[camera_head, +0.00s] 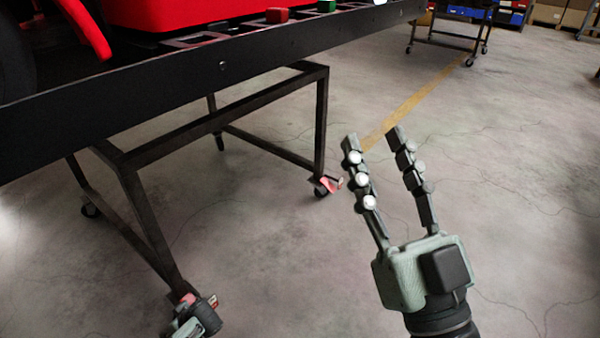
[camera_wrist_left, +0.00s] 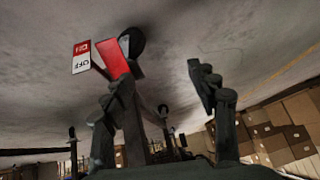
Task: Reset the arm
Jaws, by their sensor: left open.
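My right gripper (camera_head: 372,138) is in the middle right of the head view, pointing up the picture. Its two fingers stand apart with nothing between them. My left gripper (camera_wrist_left: 157,80) shows in the left wrist view, with its fingers apart. A red caster pedal (camera_wrist_left: 112,58) with a red and white label (camera_wrist_left: 81,65) reading "OFF" is close to its left finger. I cannot tell whether they touch. A black caster wheel (camera_wrist_left: 133,40) is just behind the pedal. In the head view, a lower-left caster with a red part (camera_head: 188,300) is partly hidden by grey-green and black parts.
A dark metal kart stand (camera_head: 322,125) fills the left of the head view, with a red kart body (camera_head: 190,12) above. Another caster with a red pedal (camera_head: 328,184) is left of my right gripper. The floor on the right is clear. Another wheeled stand (camera_head: 448,40) is at the back.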

